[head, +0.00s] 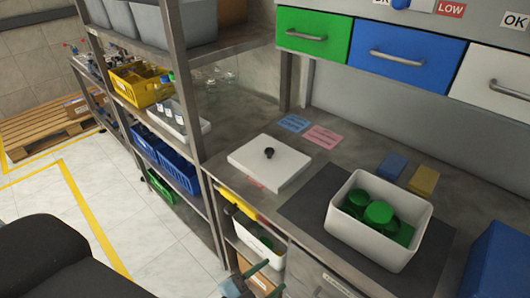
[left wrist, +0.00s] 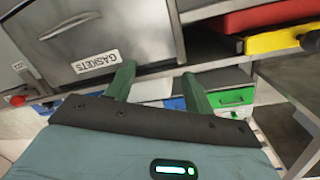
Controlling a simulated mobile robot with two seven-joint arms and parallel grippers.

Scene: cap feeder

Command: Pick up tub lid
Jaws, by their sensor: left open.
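The tub lid (head: 268,166) is a flat white square with a black knob on top, lying on the grey counter in the head view. The white tub (head: 341,234) stands to its right on a dark mat, without a lid on, with several green caps (head: 379,213) inside. My left gripper (head: 262,283) shows at the bottom edge of the head view, below the counter front and apart from the lid. In the left wrist view its two green fingers (left wrist: 160,84) are spread with nothing between them. The lid does not show in that view. My right gripper is not in view.
A drawer labelled GASKETS (left wrist: 85,45) is close to the left gripper. Blue and pink notes (head: 322,136) lie behind the lid. Blue and yellow blocks (head: 424,180) sit behind the tub. A metal shelf post (head: 185,90) rises left of the lid.

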